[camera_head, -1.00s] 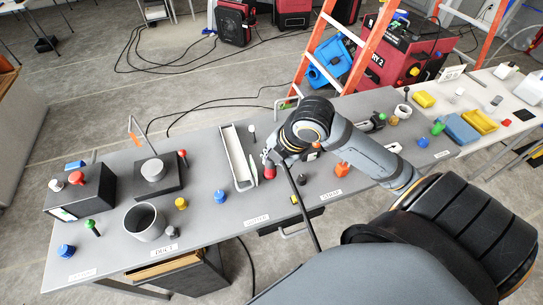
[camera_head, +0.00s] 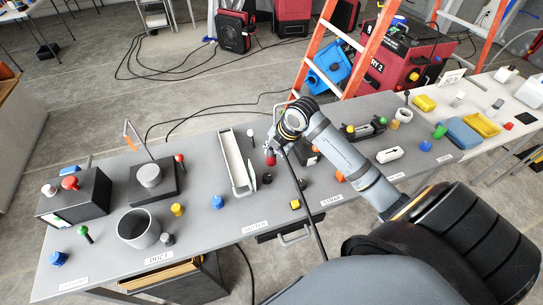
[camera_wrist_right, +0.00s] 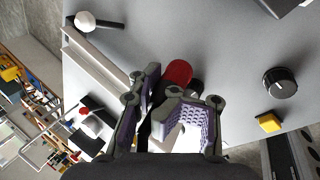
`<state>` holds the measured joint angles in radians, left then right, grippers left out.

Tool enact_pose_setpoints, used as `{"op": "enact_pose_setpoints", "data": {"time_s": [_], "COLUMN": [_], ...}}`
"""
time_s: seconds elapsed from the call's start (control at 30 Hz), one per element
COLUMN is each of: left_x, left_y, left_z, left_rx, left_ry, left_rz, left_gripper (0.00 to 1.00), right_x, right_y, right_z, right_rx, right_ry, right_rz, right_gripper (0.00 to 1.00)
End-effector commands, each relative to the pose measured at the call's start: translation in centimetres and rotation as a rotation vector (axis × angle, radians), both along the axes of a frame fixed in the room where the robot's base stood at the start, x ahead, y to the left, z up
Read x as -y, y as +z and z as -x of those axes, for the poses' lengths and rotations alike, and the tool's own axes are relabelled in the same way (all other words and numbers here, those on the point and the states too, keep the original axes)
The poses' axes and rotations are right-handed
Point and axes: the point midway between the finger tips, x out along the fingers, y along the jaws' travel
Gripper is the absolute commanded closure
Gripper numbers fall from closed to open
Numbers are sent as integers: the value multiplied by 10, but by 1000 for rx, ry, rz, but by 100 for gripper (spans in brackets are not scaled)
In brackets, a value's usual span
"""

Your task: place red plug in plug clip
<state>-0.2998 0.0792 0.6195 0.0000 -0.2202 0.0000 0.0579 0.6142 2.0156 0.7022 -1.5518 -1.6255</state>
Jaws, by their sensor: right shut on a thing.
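The red plug (camera_head: 270,159) is at my right gripper (camera_head: 273,150), beside the right end of the long white tray. In the right wrist view the red plug (camera_wrist_right: 178,74) sits between the purple-padded fingers of my right gripper (camera_wrist_right: 172,105), which is shut on it. A small dark round piece (camera_head: 267,178) lies on the table just in front of the plug. I cannot tell which thing is the plug clip. My left gripper is not in view.
The white tray (camera_head: 231,157) lies left of the gripper on the grey table (camera_head: 225,228). A black knob (camera_wrist_right: 280,82) and a yellow block (camera_wrist_right: 269,122) show in the right wrist view. A grey cup (camera_head: 138,229) stands at left. Black cables trail across the floor behind.

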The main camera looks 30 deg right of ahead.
Motion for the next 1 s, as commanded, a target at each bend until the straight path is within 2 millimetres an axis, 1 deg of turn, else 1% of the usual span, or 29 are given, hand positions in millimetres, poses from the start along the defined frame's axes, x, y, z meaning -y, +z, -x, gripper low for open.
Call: {"op": "enact_pose_setpoints", "data": {"time_s": [0.07, 0.13, 0.23, 0.57, 0.6, 0.9, 0.93, 1.0], "left_x": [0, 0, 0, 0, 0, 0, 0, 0], "left_y": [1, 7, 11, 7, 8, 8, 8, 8], "left_z": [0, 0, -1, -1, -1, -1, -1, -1], "left_rx": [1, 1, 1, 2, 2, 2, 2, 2], "left_ry": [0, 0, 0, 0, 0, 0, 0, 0], "left_rz": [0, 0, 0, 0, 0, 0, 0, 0], "left_gripper": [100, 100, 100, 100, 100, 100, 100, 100], "right_x": [3, 1, 1, 2, 2, 2, 2, 2], "right_y": [-7, -17, -32, -39, -38, -38, -38, -38], "right_z": [-4, -2, -2, -3, -3, -3, -3, -3], "right_rx": [-2, -6, -4, -1, -1, -1, -1, -2], "right_ry": [-1, -2, -1, 0, 0, 0, 0, 0], "right_rz": [-1, -4, -2, 1, 1, 0, 0, 1], "right_gripper": [100, 100, 100, 100, 83, 42, 39, 39]}}
